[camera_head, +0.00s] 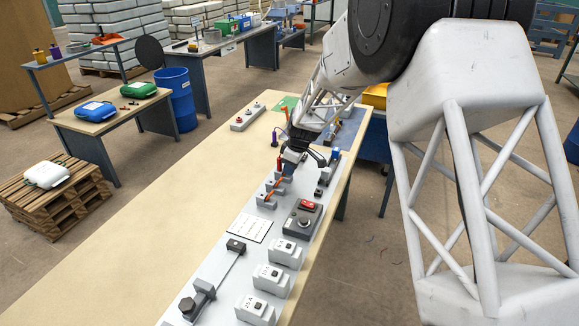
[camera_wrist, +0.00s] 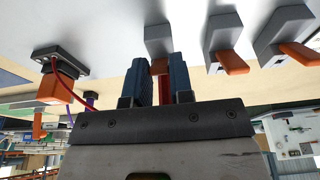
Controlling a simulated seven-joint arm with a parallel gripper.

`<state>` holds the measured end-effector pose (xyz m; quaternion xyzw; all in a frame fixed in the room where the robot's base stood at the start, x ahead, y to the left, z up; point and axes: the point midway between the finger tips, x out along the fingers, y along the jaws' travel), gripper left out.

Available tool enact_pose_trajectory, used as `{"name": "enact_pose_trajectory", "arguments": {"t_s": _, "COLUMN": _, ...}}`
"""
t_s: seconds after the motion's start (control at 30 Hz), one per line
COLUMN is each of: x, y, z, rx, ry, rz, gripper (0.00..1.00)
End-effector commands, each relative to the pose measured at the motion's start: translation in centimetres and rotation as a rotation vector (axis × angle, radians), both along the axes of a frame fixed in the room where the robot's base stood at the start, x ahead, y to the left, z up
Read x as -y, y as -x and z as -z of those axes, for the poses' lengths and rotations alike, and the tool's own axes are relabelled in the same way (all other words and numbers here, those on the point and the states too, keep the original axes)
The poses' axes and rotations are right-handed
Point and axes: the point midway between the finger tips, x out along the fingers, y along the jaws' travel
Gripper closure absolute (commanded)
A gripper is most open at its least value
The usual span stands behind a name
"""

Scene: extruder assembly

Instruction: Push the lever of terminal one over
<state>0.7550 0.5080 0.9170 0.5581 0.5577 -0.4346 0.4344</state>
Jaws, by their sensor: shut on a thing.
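My gripper (camera_wrist: 161,82) points at the panel, with its two blue fingers close together around an orange-brown lever (camera_wrist: 159,66) of a grey terminal (camera_wrist: 158,38). A red strip also shows between the fingers; I cannot tell if it is part of the lever or a wire. Two more grey terminals (camera_wrist: 224,28) (camera_wrist: 284,28), with slanted orange levers (camera_wrist: 232,62) (camera_wrist: 297,54), stand to the right. No label shows which is terminal one. In the head view my gripper (camera_head: 291,165) is at the far end of the terminal row (camera_head: 266,199), hiding much of its terminal.
A black socket with an orange plug (camera_wrist: 57,88) and a red wire is left of the fingers. The grey panel (camera_head: 216,262) also carries a box with a red switch (camera_head: 306,205), several white breakers (camera_head: 286,253) and a white card (camera_head: 250,227).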

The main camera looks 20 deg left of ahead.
Motion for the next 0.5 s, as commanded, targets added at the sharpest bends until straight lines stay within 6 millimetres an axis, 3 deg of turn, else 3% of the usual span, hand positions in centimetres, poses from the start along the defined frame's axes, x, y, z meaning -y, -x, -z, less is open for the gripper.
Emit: {"name": "enact_pose_trajectory", "arguments": {"t_s": 0.5, "x": 1.03, "y": -0.02, "z": 0.79, "rx": 0.0, "ry": -0.273, "rz": 0.002, "gripper": 1.0}}
